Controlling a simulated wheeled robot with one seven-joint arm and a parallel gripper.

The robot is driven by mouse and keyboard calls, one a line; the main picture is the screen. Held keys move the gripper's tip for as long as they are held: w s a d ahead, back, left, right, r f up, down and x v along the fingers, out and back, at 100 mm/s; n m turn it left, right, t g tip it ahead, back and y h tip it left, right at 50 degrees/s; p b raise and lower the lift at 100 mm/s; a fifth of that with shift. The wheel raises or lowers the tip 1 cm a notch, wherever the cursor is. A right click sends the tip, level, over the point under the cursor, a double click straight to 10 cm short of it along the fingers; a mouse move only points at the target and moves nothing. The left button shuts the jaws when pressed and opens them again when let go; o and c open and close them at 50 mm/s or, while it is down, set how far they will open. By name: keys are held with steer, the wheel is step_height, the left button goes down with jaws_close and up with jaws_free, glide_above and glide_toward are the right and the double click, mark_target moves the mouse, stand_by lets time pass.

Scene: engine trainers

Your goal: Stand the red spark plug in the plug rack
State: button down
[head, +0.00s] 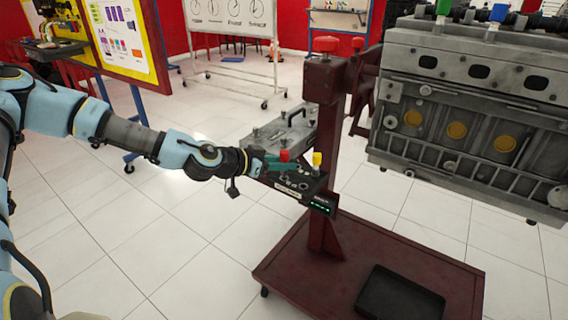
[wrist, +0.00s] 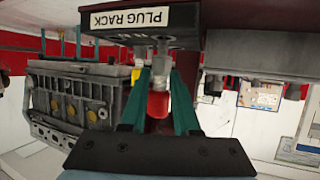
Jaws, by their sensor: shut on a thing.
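The red spark plug (head: 284,156) is between the teal fingers of my gripper (head: 273,163), over the left part of the plug rack in the head view. In the wrist view the red plug (wrist: 158,103) is between both fingers (wrist: 158,95), its pale metal end toward the rack. The plug rack (head: 310,190) is a dark block with holes and a white label; it also shows in the wrist view (wrist: 115,35). I cannot tell whether the plug's tip is inside a hole. A yellow plug (head: 317,159) stands upright at the rack's far side.
A large engine block (head: 470,120) is at the right, with green (head: 443,7) and blue (head: 498,12) plugs on top. A black tray (head: 400,295) lies on the stand's base.

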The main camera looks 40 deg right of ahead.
steer(key=shift+f, duration=0.15)
steer(key=shift+f+b, duration=0.45)
steer(key=shift+b, duration=0.1)
steer(key=shift+f+b, duration=0.3)
stand_by(0.4)
steer(key=c, duration=0.6)
jaws_free()
steer(key=shift+o, duration=0.2)
